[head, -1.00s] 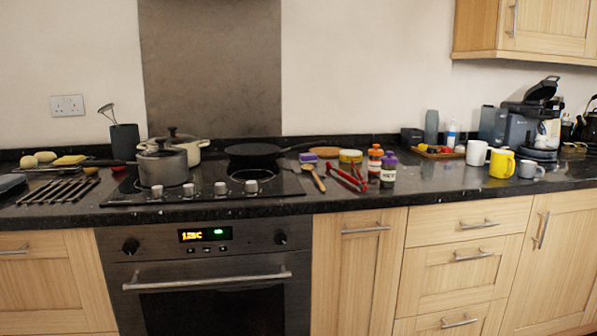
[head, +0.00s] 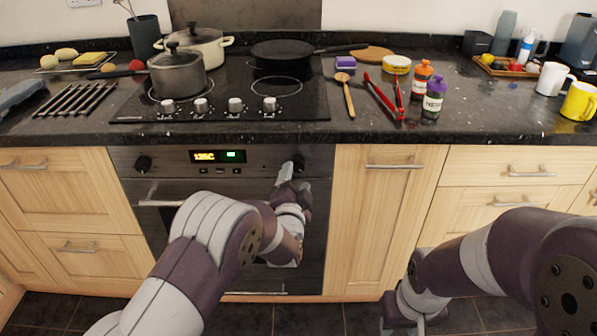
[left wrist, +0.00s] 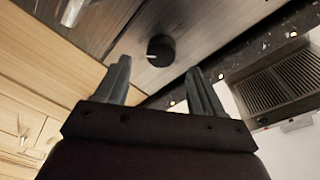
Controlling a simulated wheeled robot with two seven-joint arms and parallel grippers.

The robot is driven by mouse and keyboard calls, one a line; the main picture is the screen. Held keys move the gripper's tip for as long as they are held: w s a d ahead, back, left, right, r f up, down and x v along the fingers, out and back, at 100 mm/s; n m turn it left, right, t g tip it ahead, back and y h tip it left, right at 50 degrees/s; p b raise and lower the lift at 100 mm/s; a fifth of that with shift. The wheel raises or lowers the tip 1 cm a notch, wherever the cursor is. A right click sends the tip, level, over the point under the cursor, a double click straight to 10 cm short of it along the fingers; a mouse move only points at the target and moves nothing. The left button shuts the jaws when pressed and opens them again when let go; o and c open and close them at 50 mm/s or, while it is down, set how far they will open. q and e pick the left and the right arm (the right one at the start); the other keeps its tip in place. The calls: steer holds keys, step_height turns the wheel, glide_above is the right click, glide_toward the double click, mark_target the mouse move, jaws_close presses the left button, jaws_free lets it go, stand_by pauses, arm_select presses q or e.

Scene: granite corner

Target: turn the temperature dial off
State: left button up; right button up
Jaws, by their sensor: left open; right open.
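The oven front carries two black dials, a left one (head: 143,163) and a right one (head: 299,162), with a lit display (head: 218,156) between them. I cannot read which is marked for temperature. My left gripper (head: 291,176) is just below the right dial and partly covers it. In the left wrist view, a round black dial (left wrist: 161,50) with a white pointer mark shows between and beyond the open, empty fingers (left wrist: 159,67); contact is not visible. My right gripper (head: 401,322) is low at the bottom, in front of the cabinets, open and away from the dials.
The oven handle (head: 160,203) runs below the dials, partly behind my left arm. The black counter edge (head: 230,136) overhangs above. The hob (head: 225,90) holds two pots and a pan. Wooden cabinet doors (head: 385,220) flank the oven.

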mark_target(298, 167)
arm_select(q)
steer(key=w, duration=0.4)
steer(key=shift+w+d, duration=0.15)
steer(key=shift+d, duration=0.1)
steer(key=c, duration=1.1)
steer(key=shift+o, duration=0.3)
